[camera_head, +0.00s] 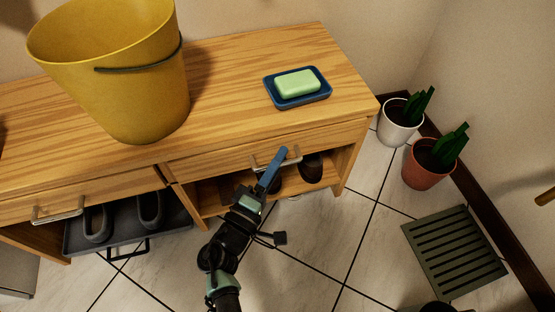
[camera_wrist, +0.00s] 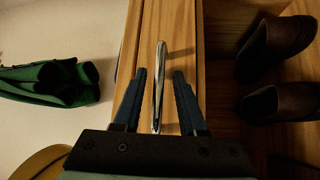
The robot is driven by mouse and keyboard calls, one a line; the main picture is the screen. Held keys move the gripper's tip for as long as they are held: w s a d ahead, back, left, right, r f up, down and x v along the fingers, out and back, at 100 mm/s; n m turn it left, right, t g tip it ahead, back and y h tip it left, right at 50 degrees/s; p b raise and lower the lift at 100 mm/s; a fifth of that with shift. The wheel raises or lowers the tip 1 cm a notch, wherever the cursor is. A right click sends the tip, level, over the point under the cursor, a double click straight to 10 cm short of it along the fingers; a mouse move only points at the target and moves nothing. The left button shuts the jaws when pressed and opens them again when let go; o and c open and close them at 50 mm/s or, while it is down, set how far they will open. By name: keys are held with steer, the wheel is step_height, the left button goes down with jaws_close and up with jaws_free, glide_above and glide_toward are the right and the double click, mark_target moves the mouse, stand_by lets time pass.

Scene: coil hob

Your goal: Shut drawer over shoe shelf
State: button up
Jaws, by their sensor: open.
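The wooden bench has a right-hand drawer (camera_head: 222,165) directly above an open shelf (camera_head: 213,193) holding dark shoes (camera_head: 312,168). I cannot tell whether this drawer stands slightly out. Its metal bar handle (camera_head: 262,164) is partly hidden by my gripper (camera_head: 279,160) in the head view. In the wrist view the handle (camera_wrist: 159,85) lies between the two blue fingers of my gripper (camera_wrist: 160,73), which are open with gaps on both sides. The drawer front (camera_wrist: 178,40) is behind it. The brown shoes (camera_wrist: 275,50) show at right in the wrist view.
A yellow bucket (camera_head: 115,75) and a green soap (camera_head: 297,82) on a blue dish (camera_head: 303,98) stand on the bench top. A left drawer (camera_head: 100,195) is above a dark tray (camera_head: 125,233) with boots. Plant pots (camera_head: 400,130) and a slatted mat (camera_head: 455,250) are at right.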

stand_by(0.3)
steer(key=p+v, duration=0.4)
steer(key=v, duration=0.9)
steer(key=shift+w+r, duration=0.1)
steer(key=shift+w, duration=0.05)
